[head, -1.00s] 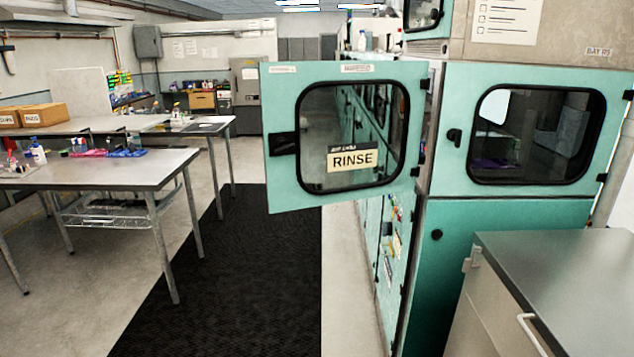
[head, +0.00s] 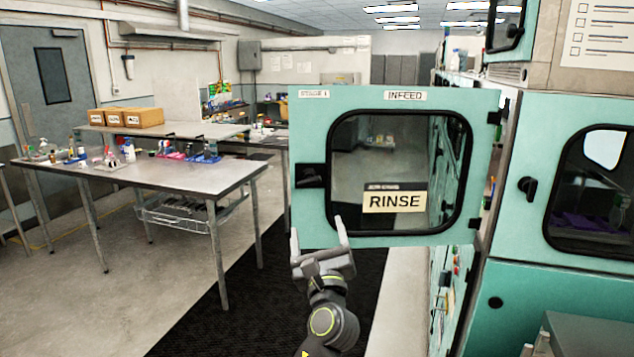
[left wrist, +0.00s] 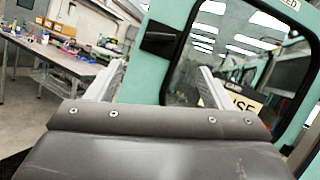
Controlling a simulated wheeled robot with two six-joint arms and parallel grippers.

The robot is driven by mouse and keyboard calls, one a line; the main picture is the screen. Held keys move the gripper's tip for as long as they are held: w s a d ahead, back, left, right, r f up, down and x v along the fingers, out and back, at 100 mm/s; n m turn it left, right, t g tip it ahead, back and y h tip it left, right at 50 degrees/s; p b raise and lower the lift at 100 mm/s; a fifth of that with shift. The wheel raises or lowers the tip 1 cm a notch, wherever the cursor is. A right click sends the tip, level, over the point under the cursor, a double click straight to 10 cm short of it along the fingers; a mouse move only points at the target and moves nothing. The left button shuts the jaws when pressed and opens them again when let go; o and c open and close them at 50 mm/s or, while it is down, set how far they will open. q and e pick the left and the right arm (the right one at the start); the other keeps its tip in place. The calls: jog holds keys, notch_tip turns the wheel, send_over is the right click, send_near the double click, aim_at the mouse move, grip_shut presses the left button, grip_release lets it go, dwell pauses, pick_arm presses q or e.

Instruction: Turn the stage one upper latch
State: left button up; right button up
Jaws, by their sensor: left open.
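An open teal door (head: 400,100) with a dark-framed window stands out from the teal cabinets in the head view. It bears an INFEED label (head: 405,96) and a RINSE sign (head: 394,199). A black latch (head: 310,175) is on its left edge; it also shows in the left wrist view (left wrist: 160,38). My left gripper (head: 318,234) is open and empty, in front of the door's lower left part, below the latch. Its two fingers also show in the left wrist view (left wrist: 155,85). Another black latch (head: 526,187) is on the closed cabinet door at the right.
A metal table (head: 170,178) with bottles and small trays stands at the left. A black mat (head: 270,275) covers the floor below the door. The aisle is free.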

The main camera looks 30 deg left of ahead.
aim_at(310, 185)
pick_arm(q)
jog(key=p+x, duration=0.4)
jog(key=x, duration=1)
jog(key=shift+w+a, duration=0.15)
jog(key=shift+w, duration=0.05)
jog(key=shift+w+a+r, duration=0.15)
jog(key=shift+w+a, duration=0.2)
jog(key=shift+w, duration=0.1)
jog(key=shift+w+a, duration=0.1)
pick_arm(e)
jog(key=r, duration=0.4)
jog(key=shift+s+d+r, duration=0.1)
jog(key=shift+s+r, duration=0.2)
jog(key=shift+r, duration=0.05)
